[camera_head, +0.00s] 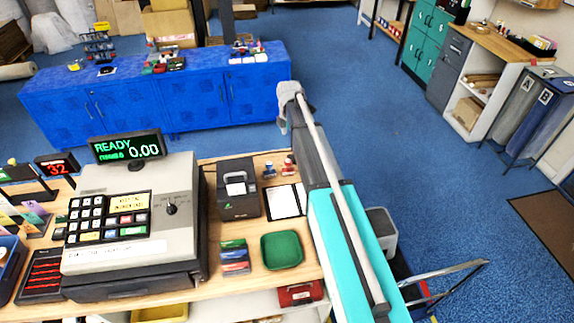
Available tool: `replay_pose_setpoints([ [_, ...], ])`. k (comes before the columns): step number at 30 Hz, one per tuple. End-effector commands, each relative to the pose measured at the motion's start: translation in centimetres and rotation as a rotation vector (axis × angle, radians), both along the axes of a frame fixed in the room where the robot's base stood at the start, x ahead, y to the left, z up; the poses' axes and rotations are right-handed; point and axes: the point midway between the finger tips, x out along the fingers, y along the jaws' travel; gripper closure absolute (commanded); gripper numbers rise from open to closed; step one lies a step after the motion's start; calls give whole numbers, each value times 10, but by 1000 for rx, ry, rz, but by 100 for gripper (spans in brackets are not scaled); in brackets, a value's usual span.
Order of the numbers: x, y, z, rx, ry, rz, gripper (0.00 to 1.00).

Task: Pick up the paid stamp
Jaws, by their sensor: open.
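Two small stamp-like items stand on the wooden counter (214,262), just behind the white pad (286,201). The right one (289,164) also has a reddish part and is close beside my arm. Both are too small for me to read a label, so I cannot tell which is the paid stamp. My arm reaches forward along the counter's right end, with its far joint beyond the back edge. My gripper's fingers do not show; the arm hides whatever lies behind it.
A cash register (136,221) fills the counter's left. A black printer (238,190), a green tray (282,250) and stacked coloured packs (235,257) stand right of it. A blue cabinet (192,95) stands behind. Blue floor (440,190) is open to the right.

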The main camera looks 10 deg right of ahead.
Motion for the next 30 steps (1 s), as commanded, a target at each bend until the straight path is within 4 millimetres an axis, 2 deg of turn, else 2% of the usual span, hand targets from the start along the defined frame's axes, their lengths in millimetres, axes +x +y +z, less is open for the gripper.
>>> replay_pose_setpoints([
  [16,0,0,-4,0,0,0,15],
  [30,0,0,-37,0,0,0,15],
])
